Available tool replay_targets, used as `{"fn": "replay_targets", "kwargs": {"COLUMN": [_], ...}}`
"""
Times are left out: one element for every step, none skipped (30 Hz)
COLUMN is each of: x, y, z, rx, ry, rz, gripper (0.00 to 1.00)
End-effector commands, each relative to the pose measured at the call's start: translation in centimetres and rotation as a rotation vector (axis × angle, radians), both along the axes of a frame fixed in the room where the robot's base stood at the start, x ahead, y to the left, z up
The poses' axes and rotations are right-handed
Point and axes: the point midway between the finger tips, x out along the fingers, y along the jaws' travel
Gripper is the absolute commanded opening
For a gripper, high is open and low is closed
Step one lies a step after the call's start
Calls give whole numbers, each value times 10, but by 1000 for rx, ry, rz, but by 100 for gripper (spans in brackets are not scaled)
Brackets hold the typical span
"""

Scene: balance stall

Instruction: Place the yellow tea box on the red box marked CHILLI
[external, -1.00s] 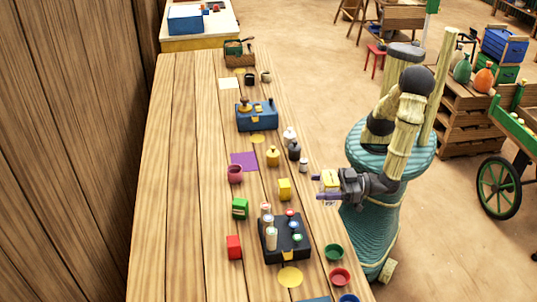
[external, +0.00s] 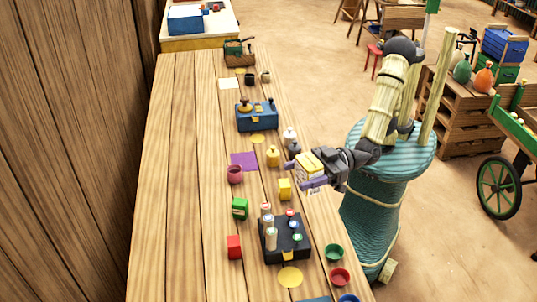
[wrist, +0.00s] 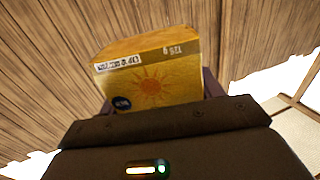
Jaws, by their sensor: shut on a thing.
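My gripper (external: 301,175) is shut on the yellow tea box (external: 311,166) and holds it up at the table's right side. In the wrist view the tea box (wrist: 152,78) fills the space between the fingers, showing a sun picture, a white label and upside-down "125 g" print. The red box (external: 234,247) stands on the table nearer the camera and to the left of my gripper. Its CHILLI marking cannot be read at this size. Nothing is seen on top of it.
A green box (external: 240,208) stands beyond the red box. A black tray with jars (external: 285,240) lies to its right. The table's left side (external: 180,200) is clear.

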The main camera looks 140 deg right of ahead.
Motion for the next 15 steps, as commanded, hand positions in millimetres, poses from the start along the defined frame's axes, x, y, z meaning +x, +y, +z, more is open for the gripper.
{"fn": "replay_targets", "kwargs": {"x": [11,17,25,30,35,41,45,49,54,58,61,65,68,71,75], "y": [-4,-4,-5,-6,-7,-8,-8,-9,-10,-11,-12,-13,-13,-15,-16], "z": [5,8,10,12,14,16,17,18,20,21,22,23,23,24,24], "rx": [-1,-1,-1,-1,-1,-1,-1,0,-1,0,-1,0,0,0,0], "ry": [-2,-2,-1,-1,0,0,1,0,1,0,1,0,1,0,0], "rz": [36,61,92,114,135,162,182,201,225,243,260,282,299,314,335], "gripper": [42,42,42,42,42,42,42,42,42,42,42,42,42,42,42]}}
